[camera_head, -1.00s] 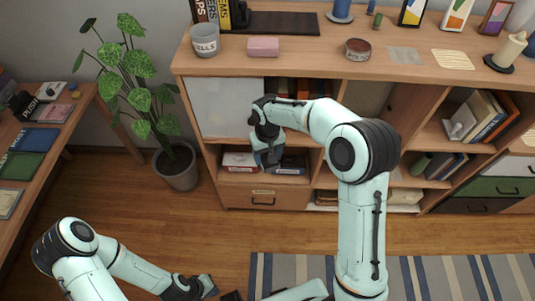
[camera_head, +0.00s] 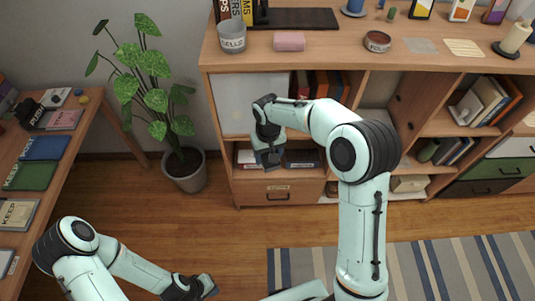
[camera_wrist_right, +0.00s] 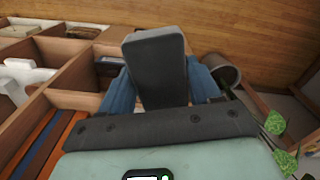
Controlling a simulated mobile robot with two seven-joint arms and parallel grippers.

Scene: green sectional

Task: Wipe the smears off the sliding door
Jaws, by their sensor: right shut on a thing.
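The sliding door (camera_head: 240,105) is a pale, whitish panel at the left of the wooden shelf unit. I cannot make out smears on it in this view. My right gripper (camera_head: 270,160) hangs in front of the shelf, overlapping the door's lower right edge.
The shelf top (camera_head: 340,52) holds a grey pot (camera_head: 231,38), a pink block (camera_head: 289,41) and a round tin (camera_head: 377,41). A potted plant (camera_head: 183,170) stands left of the shelf. A table (camera_head: 50,185) is at far left. Wooden floor lies between.

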